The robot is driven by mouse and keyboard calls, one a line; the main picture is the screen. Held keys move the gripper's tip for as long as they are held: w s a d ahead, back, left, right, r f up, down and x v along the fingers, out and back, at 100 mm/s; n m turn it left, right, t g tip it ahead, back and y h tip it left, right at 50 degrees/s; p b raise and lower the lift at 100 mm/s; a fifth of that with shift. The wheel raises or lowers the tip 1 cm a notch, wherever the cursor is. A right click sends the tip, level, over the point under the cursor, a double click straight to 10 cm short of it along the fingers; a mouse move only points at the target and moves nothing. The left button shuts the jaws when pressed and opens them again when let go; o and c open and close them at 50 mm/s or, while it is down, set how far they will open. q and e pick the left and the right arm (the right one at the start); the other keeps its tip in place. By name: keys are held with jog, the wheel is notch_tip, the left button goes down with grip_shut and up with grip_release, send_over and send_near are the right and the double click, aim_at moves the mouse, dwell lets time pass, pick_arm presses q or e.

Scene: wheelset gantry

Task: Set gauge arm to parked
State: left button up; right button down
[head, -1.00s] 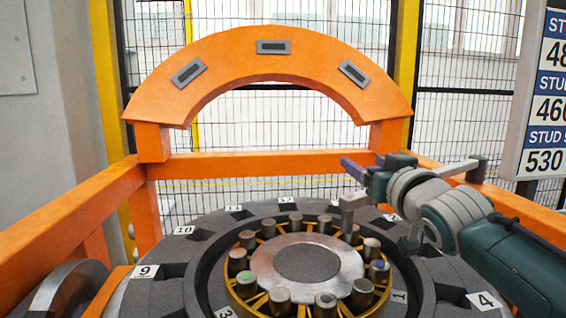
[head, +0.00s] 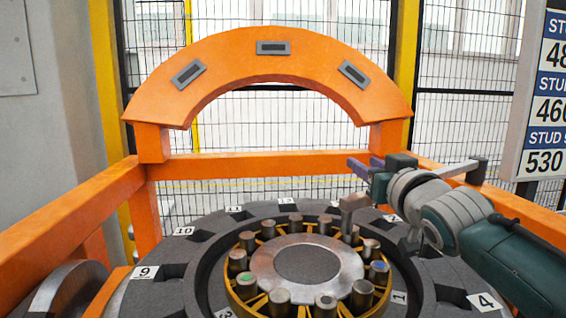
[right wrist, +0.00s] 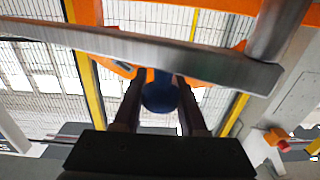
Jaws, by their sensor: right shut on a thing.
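The gauge arm is a grey bar (head: 458,168) that runs from a post (head: 478,172) at the right, passes behind my right gripper, and ends in a downward tip (head: 352,204) above the stud ring's far right side. My right gripper (head: 366,167) is at the bar, its middle hidden by the gripper. In the right wrist view the fingers (right wrist: 161,80) are shut on a round blue knob (right wrist: 160,97) by the bar (right wrist: 160,52). My left gripper is not in view.
A dark numbered ring (head: 172,271) surrounds a gold wheel with several upright studs (head: 279,297). An orange arch (head: 225,65) with grey slots stands behind. Orange rails (head: 75,215) frame the sides. A stud number board (head: 545,100) hangs at the right.

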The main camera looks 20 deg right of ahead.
dwell(0.8)
jog(key=s+d+n+y+p, duration=0.2)
jog(key=s+d+n+y, duration=0.1)
jog(key=s, duration=0.6)
jog(key=s+d+n+y+p, duration=0.3)
jog(key=s+y, duration=0.3)
jog(key=s, duration=0.3)
jog(key=shift+s+d, duration=0.35)
jog(key=shift+d, duration=0.3)
jog(key=shift+c, duration=2.4)
grip_release()
jog(key=shift+s, duration=0.1)
jog(key=p+v, duration=0.1)
jog(key=v, duration=0.8)
jog(key=shift+s+d, duration=0.25)
jog(key=shift+s, duration=0.05)
